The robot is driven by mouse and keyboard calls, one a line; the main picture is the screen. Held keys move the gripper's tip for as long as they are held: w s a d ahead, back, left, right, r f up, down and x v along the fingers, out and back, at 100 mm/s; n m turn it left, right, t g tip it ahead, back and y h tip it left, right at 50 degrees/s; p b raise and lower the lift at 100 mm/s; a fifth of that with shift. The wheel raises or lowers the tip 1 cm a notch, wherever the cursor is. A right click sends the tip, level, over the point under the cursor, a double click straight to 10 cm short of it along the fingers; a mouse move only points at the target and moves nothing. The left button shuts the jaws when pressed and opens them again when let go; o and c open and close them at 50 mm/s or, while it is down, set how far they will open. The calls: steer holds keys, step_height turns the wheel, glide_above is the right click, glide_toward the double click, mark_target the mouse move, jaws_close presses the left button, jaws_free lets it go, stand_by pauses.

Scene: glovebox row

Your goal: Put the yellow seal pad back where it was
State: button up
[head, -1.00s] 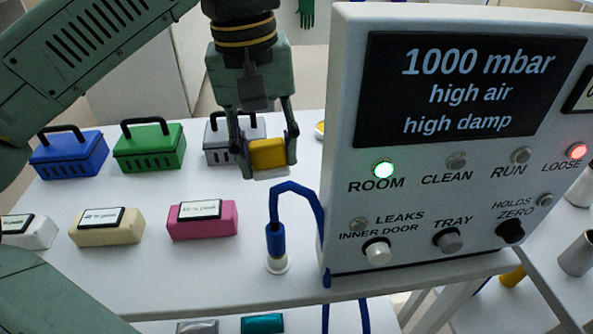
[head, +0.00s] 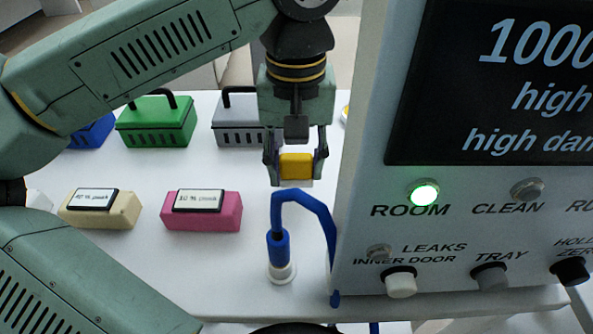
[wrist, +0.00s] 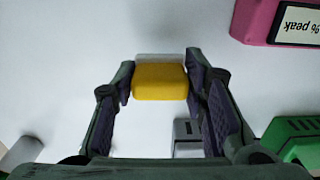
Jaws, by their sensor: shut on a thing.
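The yellow seal pad (head: 296,166) is between the two fingers of my gripper (head: 296,160), with a pale layer under its yellow top. My gripper is shut on it and holds it over the white table, behind the blue hose. In the wrist view the yellow seal pad (wrist: 160,82) sits between the dark finger pads of my gripper (wrist: 160,85), with a pale strip along its far edge. I cannot tell exactly how high it is above the table.
A control panel (head: 370,210) stands close on the right. A blue hose (head: 279,246) rises in front. Behind are a grey case (head: 240,128), a green case (head: 155,125) and a blue case (head: 90,132). A pink block (head: 200,215) and a cream block (head: 100,212) lie at left.

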mark_target(296, 158)
step_height(296, 158, down, 3)
steer(key=shift+r, duration=0.15)
steer(key=o, duration=1)
step_height(296, 158, up, 12)
steer(key=shift+r, duration=0.1)
stand_by(0.3)
